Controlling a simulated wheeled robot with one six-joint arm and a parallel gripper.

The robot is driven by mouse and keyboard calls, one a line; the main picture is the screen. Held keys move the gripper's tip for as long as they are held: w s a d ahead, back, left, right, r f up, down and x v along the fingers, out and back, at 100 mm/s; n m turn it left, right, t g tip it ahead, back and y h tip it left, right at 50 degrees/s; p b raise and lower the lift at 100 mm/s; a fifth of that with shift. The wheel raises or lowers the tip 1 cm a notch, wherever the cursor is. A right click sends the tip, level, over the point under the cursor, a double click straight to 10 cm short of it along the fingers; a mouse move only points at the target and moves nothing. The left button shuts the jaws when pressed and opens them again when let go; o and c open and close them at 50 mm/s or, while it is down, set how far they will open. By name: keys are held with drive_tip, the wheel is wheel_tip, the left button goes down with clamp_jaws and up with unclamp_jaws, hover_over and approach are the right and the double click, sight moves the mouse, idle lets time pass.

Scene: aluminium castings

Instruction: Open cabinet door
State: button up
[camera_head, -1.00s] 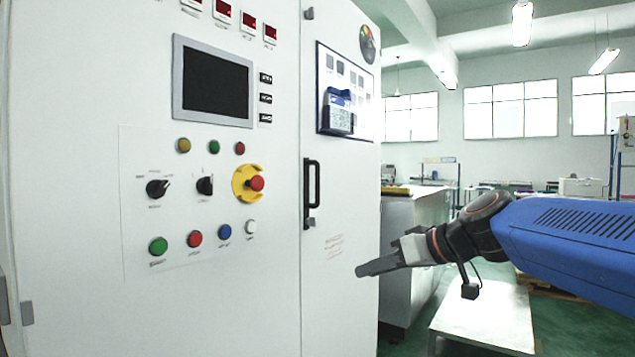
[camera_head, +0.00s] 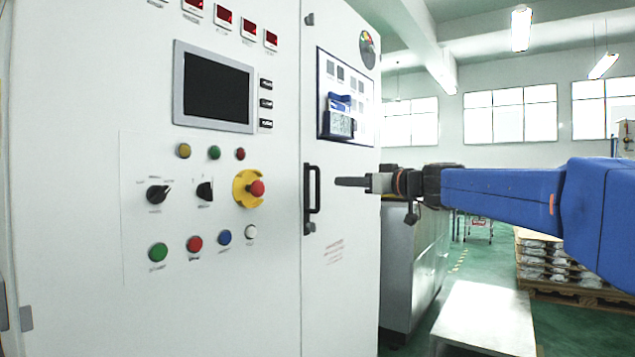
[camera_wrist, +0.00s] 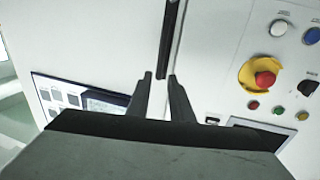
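The white cabinet door (camera_head: 345,235) is closed, beside the control panel. Its black vertical handle (camera_head: 311,198) is near the door's left edge. The handle also shows in the wrist view (camera_wrist: 169,42) as a dark bar. My gripper (camera_head: 338,181) is just right of the handle in the head view, level with its upper half, with a gap between them. In the wrist view my gripper (camera_wrist: 161,75) has its two fingers apart and nothing held.
A red emergency button (camera_head: 257,188) on a yellow ring and several coloured buttons are left of the handle. A screen (camera_head: 215,85) is above them. A low light-coloured table (camera_head: 487,315) stands at lower right. A pallet of castings (camera_head: 560,265) is behind my arm.

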sight(319, 180)
drive_tip(key=x, duration=1.2)
drive_tip(key=shift+w+a, duration=0.1)
drive_tip(key=shift+c, duration=0.3)
clamp_jaws()
